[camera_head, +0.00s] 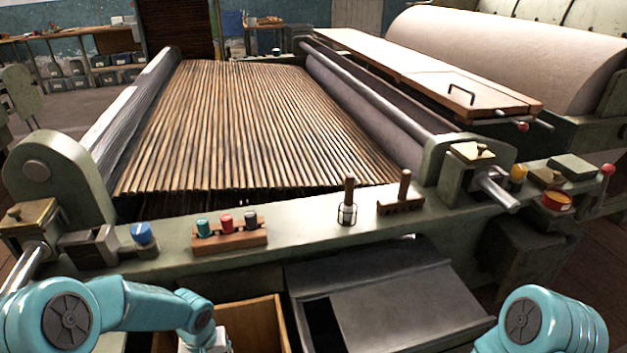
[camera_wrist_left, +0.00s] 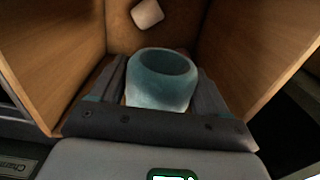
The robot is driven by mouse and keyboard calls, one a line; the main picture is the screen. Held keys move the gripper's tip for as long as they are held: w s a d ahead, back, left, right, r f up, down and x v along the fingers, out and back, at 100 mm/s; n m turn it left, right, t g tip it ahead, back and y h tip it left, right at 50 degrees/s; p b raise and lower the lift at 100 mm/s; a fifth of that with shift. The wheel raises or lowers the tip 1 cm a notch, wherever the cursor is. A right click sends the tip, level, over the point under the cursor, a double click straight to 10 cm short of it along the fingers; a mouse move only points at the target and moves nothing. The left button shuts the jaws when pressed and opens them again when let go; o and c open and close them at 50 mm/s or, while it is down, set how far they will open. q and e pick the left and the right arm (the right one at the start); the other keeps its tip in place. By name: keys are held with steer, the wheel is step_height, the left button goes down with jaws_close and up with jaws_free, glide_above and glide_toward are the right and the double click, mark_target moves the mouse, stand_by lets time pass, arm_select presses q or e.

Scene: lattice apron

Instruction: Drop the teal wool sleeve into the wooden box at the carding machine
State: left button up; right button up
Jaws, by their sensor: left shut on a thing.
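The teal wool sleeve (camera_wrist_left: 158,92) is a short open ring, seen in the left wrist view between the two fingers of my left gripper (camera_wrist_left: 160,84), which is shut on it. The wooden box (camera_head: 277,310) stands at the bottom of the head view, below the machine's front rail. Its walls (camera_wrist_left: 50,45) also show on both sides of the sleeve in the left wrist view, so the sleeve is over or inside its opening; I cannot tell how deep. In the head view the left fingers and the sleeve are out of sight. My right gripper is out of view.
A small white piece (camera_wrist_left: 147,13) lies in the box. A grey metal chute (camera_head: 385,308) is right of the box. On the rail (camera_head: 300,230) above stand a rack with teal, red and dark spools (camera_head: 228,234), a blue knob (camera_head: 142,234) and wooden-handled tools (camera_head: 348,200).

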arm_select(q)
steer(key=o, duration=0.8)
step_height(320, 180, up, 16)
steer(key=p, duration=0.3)
steer(key=shift+r, duration=0.2)
